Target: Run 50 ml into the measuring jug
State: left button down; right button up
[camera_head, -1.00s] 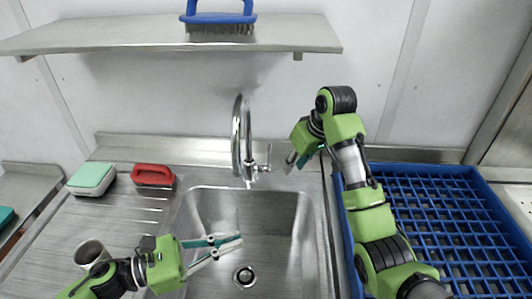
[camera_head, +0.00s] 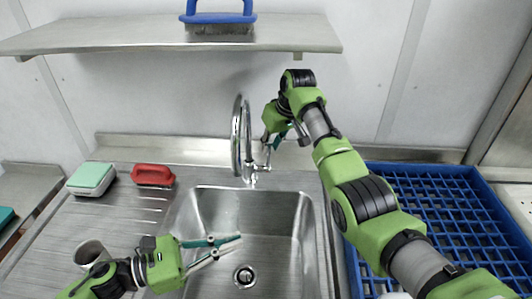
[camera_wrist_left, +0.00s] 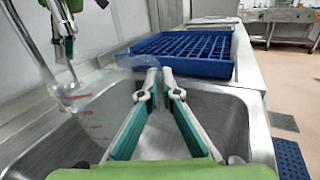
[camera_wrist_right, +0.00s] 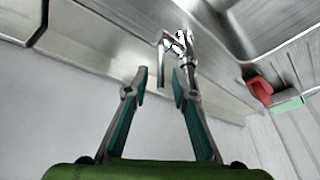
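The clear measuring jug (camera_wrist_left: 97,118), with red marks, shows faintly in the left wrist view, beside the fingers and over the sink. My left gripper (camera_head: 241,241) appears closed on it; the exact contact is hard to see through the clear wall. The chrome tap (camera_head: 237,140) stands at the sink's back edge, its spout bent down over the basin. I see no water stream. In the head view my right arm partly hides the lever.
The steel sink (camera_head: 285,225) has a drain (camera_head: 245,276). A blue rack (camera_head: 435,205) stands to its right. A red-handled brush (camera_head: 153,175), a green-and-white sponge (camera_head: 91,178) and a metal cup (camera_head: 88,253) are on the left drainboard. A blue brush (camera_head: 219,18) lies on the shelf.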

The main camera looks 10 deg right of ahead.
aim_at(268, 158)
jog(key=shift+x, duration=2.5)
jog(key=shift+w+a, duration=0.1)
grip_shut()
